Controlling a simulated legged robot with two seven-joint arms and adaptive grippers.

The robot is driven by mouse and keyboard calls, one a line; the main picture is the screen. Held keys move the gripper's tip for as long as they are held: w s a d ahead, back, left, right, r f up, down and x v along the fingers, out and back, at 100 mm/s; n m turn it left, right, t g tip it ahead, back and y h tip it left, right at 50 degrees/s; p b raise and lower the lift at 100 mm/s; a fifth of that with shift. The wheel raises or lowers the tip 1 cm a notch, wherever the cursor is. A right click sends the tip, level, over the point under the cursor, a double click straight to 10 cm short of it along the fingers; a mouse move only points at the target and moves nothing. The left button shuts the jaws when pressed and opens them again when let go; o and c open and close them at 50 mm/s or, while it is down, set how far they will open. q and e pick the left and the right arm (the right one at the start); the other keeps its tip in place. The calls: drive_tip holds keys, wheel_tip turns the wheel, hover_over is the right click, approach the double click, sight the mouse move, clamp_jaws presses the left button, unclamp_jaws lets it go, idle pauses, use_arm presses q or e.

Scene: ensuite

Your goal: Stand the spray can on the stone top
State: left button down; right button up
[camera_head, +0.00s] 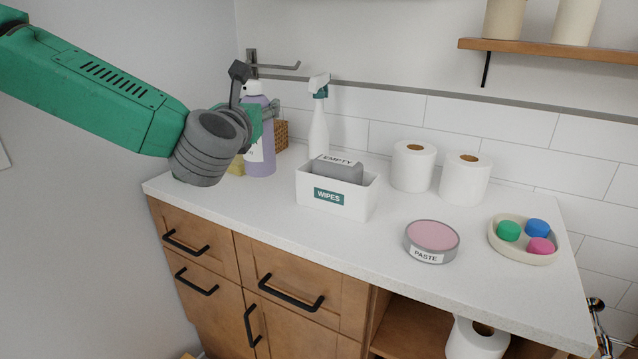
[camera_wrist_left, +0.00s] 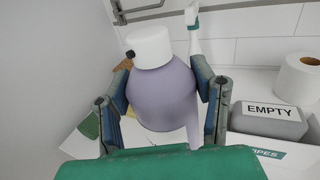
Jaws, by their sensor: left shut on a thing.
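The spray can (camera_head: 260,160) is lavender with a white cap and a white label. It stands upright at the back left of the white stone top (camera_head: 250,220). My left gripper (camera_head: 258,108) is shut around its upper body. In the left wrist view the can (camera_wrist_left: 165,98) sits between the two fingers of the left gripper (camera_wrist_left: 162,80), its cap towards the wall. Its base looks at or just above the stone top; I cannot tell if it touches. My right gripper is not in view.
A white wipes box (camera_head: 345,207) with a grey "EMPTY" pack stands right of the can. A white spray bottle (camera_head: 318,130), brown woven box (camera_head: 281,135) and yellow sponge (camera_head: 237,166) are close by. A metal rail (camera_head: 275,67) is above. The front left top is clear.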

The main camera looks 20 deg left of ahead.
sight(258, 154)
use_arm(q)
wheel_tip(258, 154, down, 5)
drive_tip(key=shift+w+a+f+b, duration=0.1)
drive_tip(key=shift+a+b, duration=0.05)
drive_tip(key=shift+b, duration=0.2)
drive_tip(key=shift+a+f, duration=0.2)
drive_tip(key=shift+f, duration=0.35)
drive_tip(key=f, duration=0.3)
drive_tip(key=shift+d+f+b, duration=0.15)
drive_tip(key=shift+d+b, duration=0.05)
drive_tip(key=shift+b, duration=0.2)
drive_tip(key=c, duration=0.6)
unclamp_jaws()
drive_tip(key=shift+a+f, duration=0.1)
drive_tip(key=shift+c, duration=0.2)
